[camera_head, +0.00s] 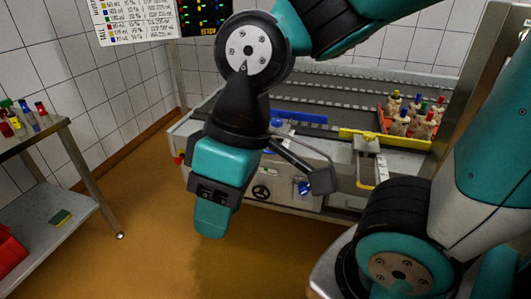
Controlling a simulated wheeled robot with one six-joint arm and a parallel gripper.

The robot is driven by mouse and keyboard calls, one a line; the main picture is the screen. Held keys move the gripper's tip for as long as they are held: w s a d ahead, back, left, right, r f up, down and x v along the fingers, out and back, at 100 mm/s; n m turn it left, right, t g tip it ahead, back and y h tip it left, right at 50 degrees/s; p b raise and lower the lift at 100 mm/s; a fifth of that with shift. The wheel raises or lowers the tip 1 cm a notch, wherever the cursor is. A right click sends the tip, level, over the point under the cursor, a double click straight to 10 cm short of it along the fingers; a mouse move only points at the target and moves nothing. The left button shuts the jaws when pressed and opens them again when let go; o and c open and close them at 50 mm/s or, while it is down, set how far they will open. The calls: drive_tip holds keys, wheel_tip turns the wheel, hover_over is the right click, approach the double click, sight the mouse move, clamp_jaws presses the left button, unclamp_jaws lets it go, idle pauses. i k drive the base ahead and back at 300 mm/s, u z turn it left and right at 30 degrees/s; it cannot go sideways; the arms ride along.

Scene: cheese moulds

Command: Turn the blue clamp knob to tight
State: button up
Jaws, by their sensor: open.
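The blue clamp knob (303,187) appears to be the small blue part on the front panel of the grey machine (342,200). It is small and partly covered in this view, so I cannot read its setting. My gripper (318,178) reaches right from my teal and black wrist, with its dark grey fingers in front of the panel. It is open, and I see nothing held in it. Its fingertips appear close to the right of the blue part in the picture. I cannot tell the depth between them or whether they touch.
A black handwheel (261,192) sits left of the blue part. A blue bar (299,117) and a yellow bar (371,138) lie along the conveyor. A side table (62,219) stands left. The brown floor between is clear.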

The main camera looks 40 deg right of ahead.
sight(277, 123)
drive_tip(key=k, duration=0.45)
drive_tip(key=z, duration=0.3)
drive_tip(key=i, duration=0.35)
drive_tip(key=z, duration=0.65)
drive_tip(key=k, duration=0.5)
drive_tip(key=z, duration=0.3)
drive_tip(key=i, duration=1.5)
drive_tip(key=u, duration=0.5)
